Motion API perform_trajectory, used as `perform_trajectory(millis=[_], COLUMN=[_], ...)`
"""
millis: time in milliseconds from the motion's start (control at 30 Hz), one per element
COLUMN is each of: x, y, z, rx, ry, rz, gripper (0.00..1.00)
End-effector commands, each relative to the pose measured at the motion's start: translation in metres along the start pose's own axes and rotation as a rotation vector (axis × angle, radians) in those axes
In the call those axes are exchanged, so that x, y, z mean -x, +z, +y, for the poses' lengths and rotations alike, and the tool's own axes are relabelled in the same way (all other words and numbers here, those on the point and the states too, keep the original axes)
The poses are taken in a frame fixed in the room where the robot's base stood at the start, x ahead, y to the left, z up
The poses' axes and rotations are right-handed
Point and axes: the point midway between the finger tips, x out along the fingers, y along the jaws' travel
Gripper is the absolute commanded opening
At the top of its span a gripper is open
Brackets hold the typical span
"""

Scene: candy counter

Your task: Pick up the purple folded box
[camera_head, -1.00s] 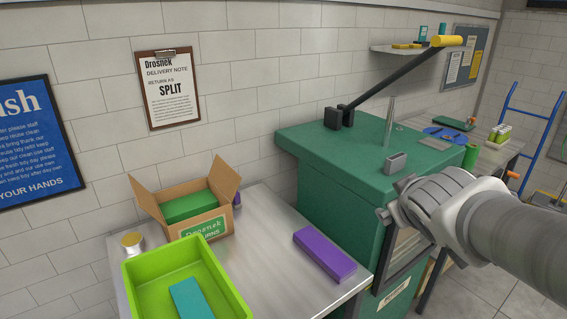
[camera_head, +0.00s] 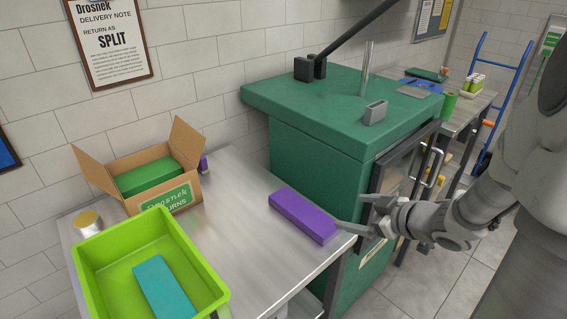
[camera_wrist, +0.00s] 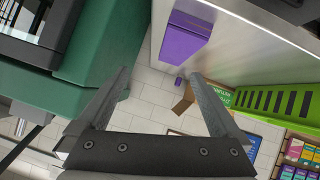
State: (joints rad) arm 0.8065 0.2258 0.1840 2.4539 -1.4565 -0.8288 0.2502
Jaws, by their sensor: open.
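The purple folded box (camera_head: 303,216) lies flat on the metal table, near its right end beside the green cabinet. It also shows in the wrist view (camera_wrist: 186,36), ahead of the fingers and up to the right. My gripper (camera_head: 350,213) is open and empty, at the table's right edge, close to the box's near right end. In the wrist view its two fingers (camera_wrist: 158,82) are spread apart with nothing between them. In the head view, I cannot tell whether a finger touches the box.
A cardboard box (camera_head: 187,199) holding a green block (camera_head: 150,177) stands at the back left. A lime tray (camera_head: 208,273) with a teal block (camera_head: 163,289) stands at front left. The green cabinet (camera_head: 318,175) rises right behind the purple box. Bare metal tabletop (camera_head: 240,220) lies left of it.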

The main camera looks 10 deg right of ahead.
Motion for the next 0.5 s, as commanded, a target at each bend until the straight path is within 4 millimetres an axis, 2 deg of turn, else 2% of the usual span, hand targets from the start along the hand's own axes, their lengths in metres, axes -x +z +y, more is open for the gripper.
perform_trajectory(millis=[33, 133, 367, 500], x=[0.0, 0.002, 0.004, -0.014], y=[0.013, 0.023, 0.028, 0.025], z=[-0.005, -0.014, -0.023, -0.026], rx=[-0.055, -0.129, -0.207, -0.207], ry=[-0.022, -0.061, -0.097, -0.102], rz=[0.031, 0.1, 0.189, 0.196], gripper=[1.0, 1.0, 1.0, 1.0])
